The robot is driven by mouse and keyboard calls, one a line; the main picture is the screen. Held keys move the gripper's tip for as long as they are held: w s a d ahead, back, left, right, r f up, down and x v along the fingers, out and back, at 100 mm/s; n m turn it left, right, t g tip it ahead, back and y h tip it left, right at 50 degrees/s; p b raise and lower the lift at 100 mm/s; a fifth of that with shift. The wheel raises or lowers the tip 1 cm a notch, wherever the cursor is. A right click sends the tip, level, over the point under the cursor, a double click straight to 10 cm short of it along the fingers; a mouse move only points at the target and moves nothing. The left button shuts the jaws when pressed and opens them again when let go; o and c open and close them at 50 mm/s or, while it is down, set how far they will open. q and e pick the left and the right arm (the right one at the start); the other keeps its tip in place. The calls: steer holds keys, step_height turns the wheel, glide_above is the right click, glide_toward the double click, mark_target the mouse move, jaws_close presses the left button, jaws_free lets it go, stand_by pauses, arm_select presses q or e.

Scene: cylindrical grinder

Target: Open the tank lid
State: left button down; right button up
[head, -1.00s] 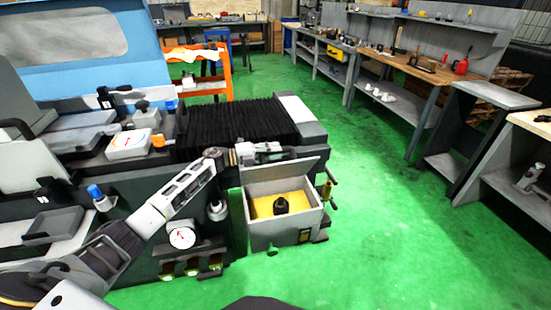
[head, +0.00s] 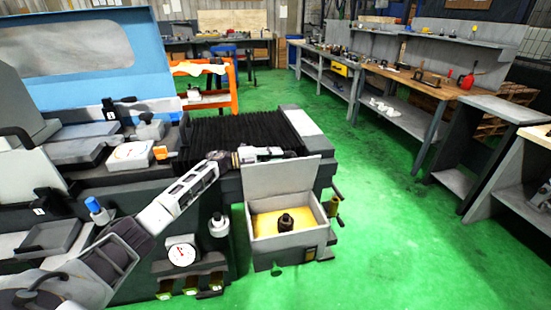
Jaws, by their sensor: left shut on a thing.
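The tank (head: 288,252) is a grey box at the right end of the machine. Its front top is open, showing yellow liquid (head: 266,222) and a dark round fitting (head: 286,221) inside. The grey tank lid (head: 280,178) stands raised, nearly upright, along the back rim. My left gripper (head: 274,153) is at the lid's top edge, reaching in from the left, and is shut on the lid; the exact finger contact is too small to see. My right gripper is not in view.
The grinder (head: 120,185) with its black bellows (head: 240,132) lies left of and behind the tank. A gauge (head: 182,252) and a white knob (head: 219,225) sit below my left arm. Green floor (head: 400,240) is clear to the right, up to the workbenches (head: 420,90).

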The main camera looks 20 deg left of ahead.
arm_select(q)
steer(key=shift+w+a+r, duration=0.15)
steer(key=shift+a, duration=0.05)
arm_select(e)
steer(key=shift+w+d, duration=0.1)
arm_select(q)
steer(key=c, duration=1.3)
jaws_free()
steer(key=shift+o, duration=0.2)
steer(key=shift+s+a+f, duration=0.25)
steer(key=shift+s+a, duration=0.35)
steer(key=shift+a, duration=0.05)
steer(key=v, duration=1)
steer(key=shift+s, duration=0.1)
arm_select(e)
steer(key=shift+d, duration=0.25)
arm_select(q)
steer(key=shift+r, duration=0.25)
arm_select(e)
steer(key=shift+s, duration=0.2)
